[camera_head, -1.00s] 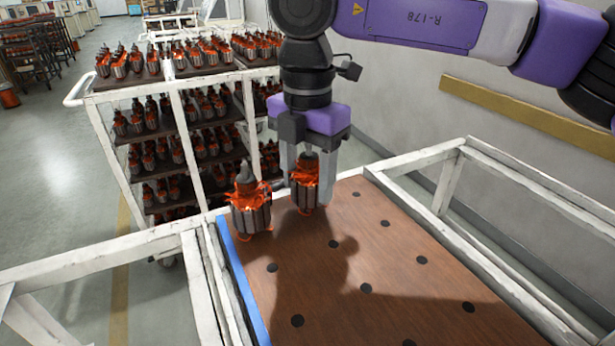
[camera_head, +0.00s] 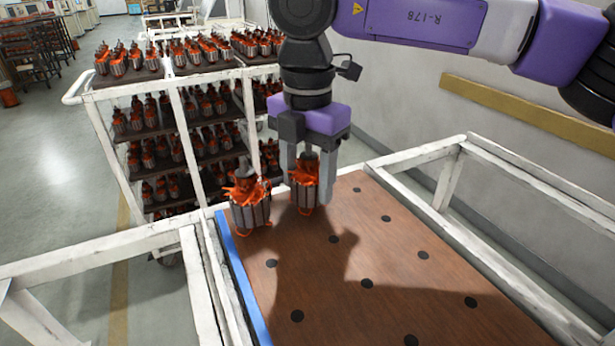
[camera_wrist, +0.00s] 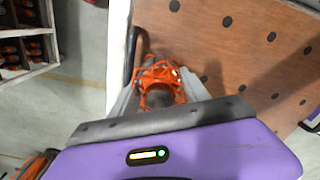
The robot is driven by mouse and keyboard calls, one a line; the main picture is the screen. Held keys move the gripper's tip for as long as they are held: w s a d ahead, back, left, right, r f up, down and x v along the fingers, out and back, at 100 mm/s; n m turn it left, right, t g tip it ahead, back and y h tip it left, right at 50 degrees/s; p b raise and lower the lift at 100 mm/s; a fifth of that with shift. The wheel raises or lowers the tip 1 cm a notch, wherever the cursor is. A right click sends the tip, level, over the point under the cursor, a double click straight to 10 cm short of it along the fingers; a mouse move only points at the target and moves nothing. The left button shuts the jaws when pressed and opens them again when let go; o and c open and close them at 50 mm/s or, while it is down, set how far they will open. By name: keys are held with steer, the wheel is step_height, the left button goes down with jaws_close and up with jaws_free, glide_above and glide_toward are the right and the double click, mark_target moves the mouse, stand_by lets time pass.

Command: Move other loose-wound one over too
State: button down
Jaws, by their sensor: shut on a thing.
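My gripper (camera_head: 309,174) points straight down over the back of the brown board (camera_head: 390,270) and is shut on an armature (camera_head: 304,192) with orange windings and a grey slotted core. The held armature is upright; its base is at or very close to the board, and I cannot tell if it touches. In the wrist view the same armature (camera_wrist: 160,80) shows between the fingers. A second armature (camera_head: 250,207), with loose orange wire around its top, stands upright on the board just left of the gripper, near the blue edge strip (camera_head: 243,285).
A white multi-shelf cart (camera_head: 105,150) full of armatures (camera_head: 200,48) stands behind at the left. White frame rails (camera_head: 420,158) surround the board. The board's front and right areas are clear, with rows of black holes. A wall lies to the right.

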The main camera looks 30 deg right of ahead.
steer(key=shift+c, duration=2.3)
jaws_free()
